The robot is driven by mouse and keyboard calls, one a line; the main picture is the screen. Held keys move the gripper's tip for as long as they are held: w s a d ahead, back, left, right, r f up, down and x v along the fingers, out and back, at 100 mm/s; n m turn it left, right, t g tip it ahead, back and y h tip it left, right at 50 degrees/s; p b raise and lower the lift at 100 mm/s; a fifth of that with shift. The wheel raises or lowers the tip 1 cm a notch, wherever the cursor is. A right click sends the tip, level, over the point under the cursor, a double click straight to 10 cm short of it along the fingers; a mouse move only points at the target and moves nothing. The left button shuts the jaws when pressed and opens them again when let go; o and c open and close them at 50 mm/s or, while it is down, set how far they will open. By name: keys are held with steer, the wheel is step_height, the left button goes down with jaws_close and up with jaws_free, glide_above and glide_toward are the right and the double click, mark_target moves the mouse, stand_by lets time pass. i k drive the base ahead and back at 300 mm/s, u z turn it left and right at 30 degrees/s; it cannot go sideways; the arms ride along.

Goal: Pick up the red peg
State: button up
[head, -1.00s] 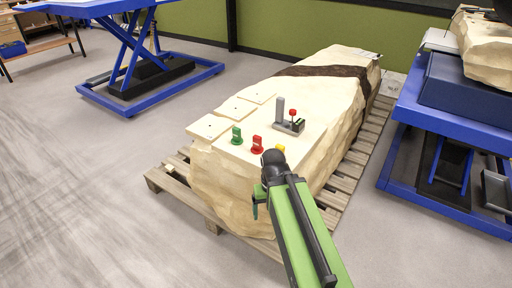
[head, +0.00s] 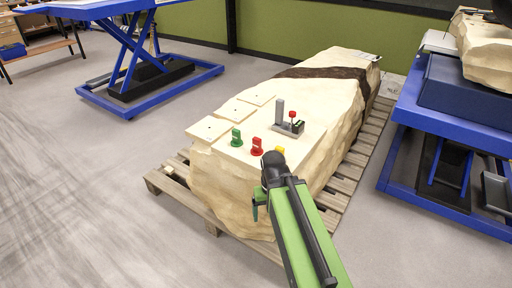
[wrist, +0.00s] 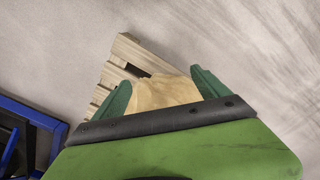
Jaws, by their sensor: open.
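The red peg (head: 257,146) stands upright on the flat top of a large pale rock block (head: 300,93), between a green peg (head: 236,138) and a yellow peg (head: 280,149). The yellow peg is partly hidden behind my arm. My gripper (wrist: 163,90) is open and empty in the wrist view, its two green fingers apart, with part of the rock and pallet beyond them. In the head view its fingers show only partly, in front of the rock's near side and lower in the picture than the red peg. The wrist view does not show the peg.
A grey post fixture with a red knob (head: 292,114) stands behind the pegs. Thin boards (head: 209,129) lie along the rock's left edge. The rock rests on a wooden pallet (head: 345,172). Blue lift tables stand at right (head: 408,110) and back left (head: 150,72). The left floor is clear.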

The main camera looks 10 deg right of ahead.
mark_target(257, 149)
steer(key=u, duration=2.1)
steer(key=i, duration=0.5)
steer(key=u, duration=0.05)
steer(key=k, duration=0.7)
steer(key=z, duration=0.2)
steer(key=i, duration=0.7)
steer(key=u, duration=0.05)
